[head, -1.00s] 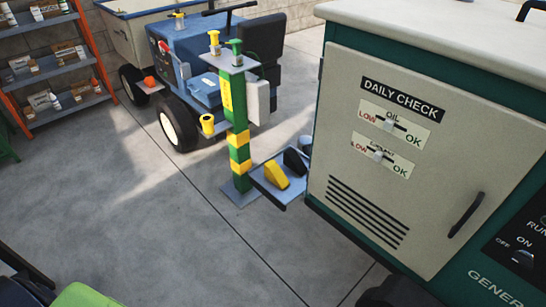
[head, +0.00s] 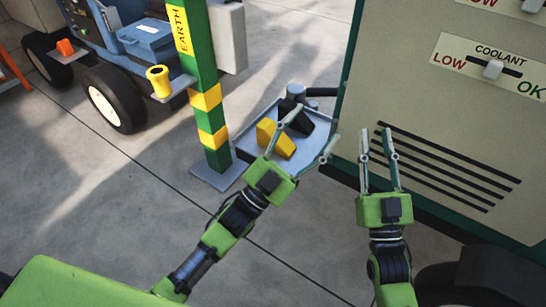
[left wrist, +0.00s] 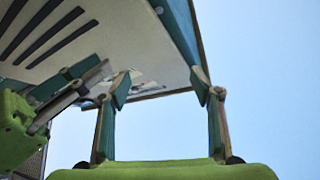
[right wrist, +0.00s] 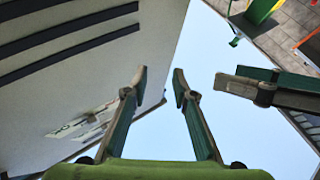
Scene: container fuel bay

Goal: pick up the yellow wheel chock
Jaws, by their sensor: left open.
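The yellow wheel chock (head: 277,140) sits on a grey tray (head: 270,113) beside the green-and-yellow post, next to a black chock (head: 313,122). My left gripper (head: 316,126) is open and empty, with its fingers spread. In the head view, one finger overlaps the chocks and the other is to their right; I cannot tell its height above the tray. My right gripper (head: 376,133) is open and empty in front of the cabinet's vents. The chocks do not show in either wrist view; the left wrist view shows my left fingers (left wrist: 161,88) against sky and cabinet.
The generator cabinet (head: 440,110) stands close on the right, near my right gripper. The post (head: 206,95) rises left of the tray. A blue vehicle (head: 150,40) stands behind it. The concrete floor (head: 90,190) at left is clear.

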